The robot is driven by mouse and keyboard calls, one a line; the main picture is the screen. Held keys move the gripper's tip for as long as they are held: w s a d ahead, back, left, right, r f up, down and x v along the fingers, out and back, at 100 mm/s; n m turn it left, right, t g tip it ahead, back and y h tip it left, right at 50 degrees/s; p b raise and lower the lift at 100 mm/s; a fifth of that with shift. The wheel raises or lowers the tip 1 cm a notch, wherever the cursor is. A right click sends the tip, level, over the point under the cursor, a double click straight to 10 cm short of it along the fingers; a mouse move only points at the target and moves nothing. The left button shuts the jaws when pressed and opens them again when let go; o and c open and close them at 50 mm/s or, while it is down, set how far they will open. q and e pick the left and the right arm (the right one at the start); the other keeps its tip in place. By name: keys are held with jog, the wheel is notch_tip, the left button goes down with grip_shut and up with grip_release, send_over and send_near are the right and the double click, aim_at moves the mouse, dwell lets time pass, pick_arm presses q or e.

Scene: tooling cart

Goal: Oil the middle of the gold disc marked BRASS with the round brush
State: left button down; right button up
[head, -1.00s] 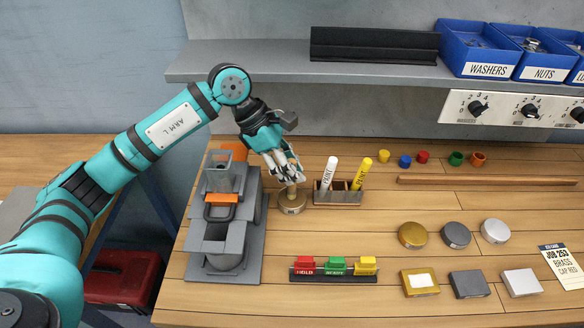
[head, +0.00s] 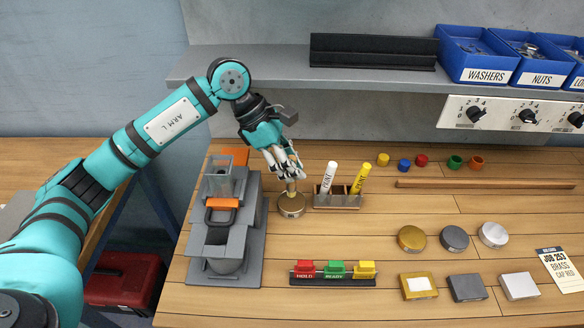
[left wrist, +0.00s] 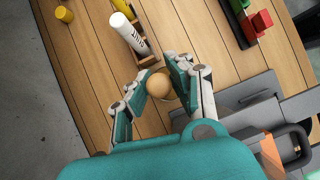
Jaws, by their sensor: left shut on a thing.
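My left gripper (head: 289,172) is shut on the upright handle of the round brush (head: 291,187). In the left wrist view its round tan knob (left wrist: 158,84) shows between the fingers (left wrist: 162,88). The brush's lower end is hidden in the squat brass-coloured pot (head: 291,207) on the bench. A gold disc (head: 411,238) lies to the right, left of a dark grey disc (head: 455,238) and a silver disc (head: 493,234). I cannot read any marking on the gold disc. My right gripper is not in view.
A holder (head: 337,199) with a white and a yellow marker stands close right of the pot. A grey fixture (head: 222,235) stands close left. Coloured HOLD and READY blocks (head: 333,271) lie in front. Square plates (head: 418,286) lie before the discs. The bench between the marker holder and discs is clear.

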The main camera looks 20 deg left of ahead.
aim_at(292, 157)
pick_arm(q)
jog(key=shift+r+p, duration=0.95)
jog(key=shift+r, duration=1.4)
